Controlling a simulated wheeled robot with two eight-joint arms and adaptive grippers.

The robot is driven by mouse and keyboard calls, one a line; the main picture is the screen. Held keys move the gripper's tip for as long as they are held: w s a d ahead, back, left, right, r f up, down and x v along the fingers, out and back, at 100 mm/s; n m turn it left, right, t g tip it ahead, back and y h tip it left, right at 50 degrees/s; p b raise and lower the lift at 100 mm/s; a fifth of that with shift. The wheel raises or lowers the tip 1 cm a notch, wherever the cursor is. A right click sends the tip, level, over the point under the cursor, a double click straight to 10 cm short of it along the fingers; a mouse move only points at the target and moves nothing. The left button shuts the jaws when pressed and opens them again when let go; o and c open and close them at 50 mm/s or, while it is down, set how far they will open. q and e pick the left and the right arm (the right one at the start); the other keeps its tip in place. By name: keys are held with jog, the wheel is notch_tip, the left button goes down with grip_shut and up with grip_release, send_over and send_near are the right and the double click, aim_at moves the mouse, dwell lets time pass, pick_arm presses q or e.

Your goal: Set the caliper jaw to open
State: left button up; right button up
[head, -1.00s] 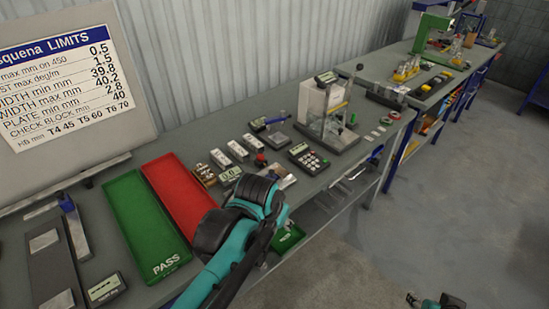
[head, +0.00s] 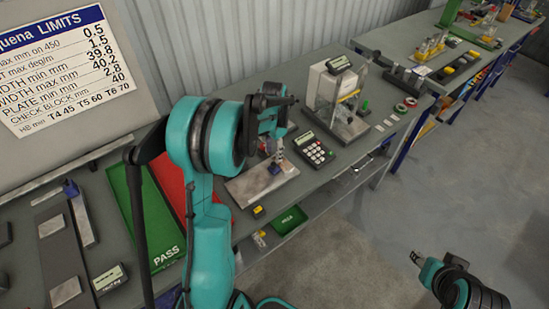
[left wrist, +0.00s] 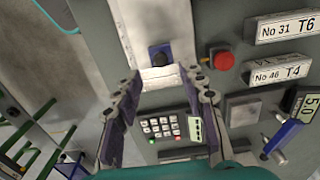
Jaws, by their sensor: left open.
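A pale metal plate (head: 246,188) with a small dark blue block (head: 275,169) lies near the table's front edge; the block looks like the sliding jaw of a caliper, though I cannot be sure. My left gripper (head: 277,150) points down just above the block, partly hidden by my own arm. In the left wrist view the open fingers (left wrist: 162,75) hang on either side of the line to the blue block (left wrist: 160,55), which shows just beyond the tips on the plate (left wrist: 145,22). Contact cannot be told. My right gripper (head: 419,262) is low over the floor, its jaws unclear.
A red button (left wrist: 222,60), numbered blocks (left wrist: 280,73) and a blue-handled tool (left wrist: 282,137) are close in the left wrist view. Green (head: 162,225) and red trays lie left.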

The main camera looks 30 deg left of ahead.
aim_at(274, 163)
pick_arm(q)
notch_tip(274, 163, down, 6)
jog(key=shift+r+b, duration=0.25)
jog(key=shift+b, duration=0.1)
jog(key=shift+w, duration=0.1)
grip_shut()
